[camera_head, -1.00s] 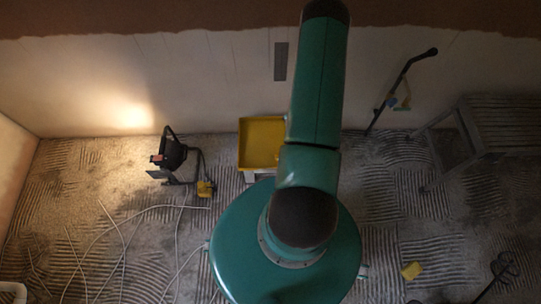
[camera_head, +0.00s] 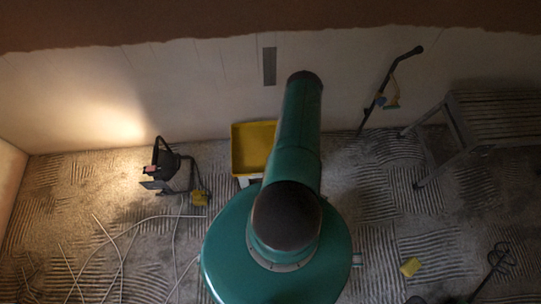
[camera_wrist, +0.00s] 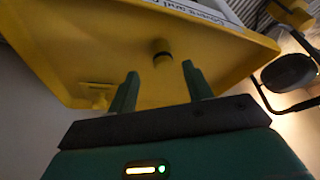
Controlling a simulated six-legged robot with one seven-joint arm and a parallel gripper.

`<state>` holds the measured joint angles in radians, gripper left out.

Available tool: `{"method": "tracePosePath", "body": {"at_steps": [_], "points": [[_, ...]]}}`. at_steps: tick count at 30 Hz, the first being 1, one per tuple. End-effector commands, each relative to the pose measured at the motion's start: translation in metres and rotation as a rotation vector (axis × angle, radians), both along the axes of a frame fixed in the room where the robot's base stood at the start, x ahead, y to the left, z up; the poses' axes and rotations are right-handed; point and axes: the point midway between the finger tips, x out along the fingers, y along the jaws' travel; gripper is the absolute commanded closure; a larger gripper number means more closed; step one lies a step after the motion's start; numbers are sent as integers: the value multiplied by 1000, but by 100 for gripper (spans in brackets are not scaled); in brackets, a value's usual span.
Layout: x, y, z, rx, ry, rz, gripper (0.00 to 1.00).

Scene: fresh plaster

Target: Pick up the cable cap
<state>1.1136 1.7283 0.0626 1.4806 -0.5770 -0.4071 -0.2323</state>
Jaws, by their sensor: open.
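The cable cap appears to be the small yellow cylinder with a dark band (camera_wrist: 162,50) in the wrist view. It sits inside the yellow tray (camera_wrist: 222,62), against its yellow surface. My gripper (camera_wrist: 160,80) is open, its two green fingers pointing at the tray. The cap shows in line with the gap between the fingertips, beyond them; nothing is held. In the head view the tray (camera_head: 238,150) stands by the wall, partly behind my arm. My gripper and the cap are hidden there.
A yellow piece (camera_wrist: 97,98) lies near the tray's left edge. A work lamp (camera_head: 165,165) stands left of the tray, with loose white cables (camera_head: 120,235) on the ridged floor.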

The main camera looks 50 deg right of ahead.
Motion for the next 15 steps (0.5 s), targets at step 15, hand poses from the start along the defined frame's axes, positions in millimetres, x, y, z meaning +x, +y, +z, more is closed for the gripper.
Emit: {"method": "tracePosePath", "body": {"at_steps": [15], "points": [[24, -1, -50, 1, 0, 4, 50]]}}
